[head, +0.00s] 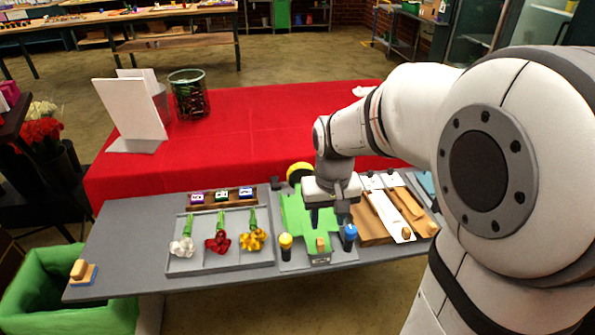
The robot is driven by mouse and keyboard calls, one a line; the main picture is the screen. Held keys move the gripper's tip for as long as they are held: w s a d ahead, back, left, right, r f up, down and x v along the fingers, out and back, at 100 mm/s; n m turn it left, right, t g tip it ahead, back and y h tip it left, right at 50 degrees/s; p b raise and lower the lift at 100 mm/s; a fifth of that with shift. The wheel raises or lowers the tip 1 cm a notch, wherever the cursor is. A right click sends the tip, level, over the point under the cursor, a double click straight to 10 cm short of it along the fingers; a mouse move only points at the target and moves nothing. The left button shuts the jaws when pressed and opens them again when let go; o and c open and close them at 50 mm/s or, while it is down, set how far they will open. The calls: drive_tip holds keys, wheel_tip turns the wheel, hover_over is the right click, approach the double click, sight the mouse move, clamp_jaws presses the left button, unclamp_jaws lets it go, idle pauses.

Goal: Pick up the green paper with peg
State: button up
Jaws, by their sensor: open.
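The green paper (294,213) lies flat on a grey board on the table, right of the flower tray. A small wooden peg (320,244) stands at its near edge. My gripper (328,217) is above the right part of the green paper, pointing down, with its dark fingers apart and nothing seen between them. The peg shows nearer the camera than the fingers. My gripper hides part of the paper's right side, and I cannot tell its exact height above it.
A yellow-topped bottle (286,246) and a blue-topped bottle (350,236) flank the peg. White paper (389,214) and brown paper (408,204) lie to the right. A grey tray (187,261) with three flower bunches is left. A yellow roll (299,172) is behind.

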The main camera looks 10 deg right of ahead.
sight(321, 241)
drive_tip(key=shift+w+f, duration=0.65)
drive_tip(key=shift+w, duration=0.15)
drive_tip(key=shift+w+a+f, duration=0.1)
drive_tip(key=shift+f, duration=0.2)
drive_tip(key=f, duration=0.7)
drive_tip(key=shift+a+f+p, duration=0.2)
drive_tip(key=shift+p, duration=0.2)
drive_tip(key=shift+c, duration=0.3)
clamp_jaws()
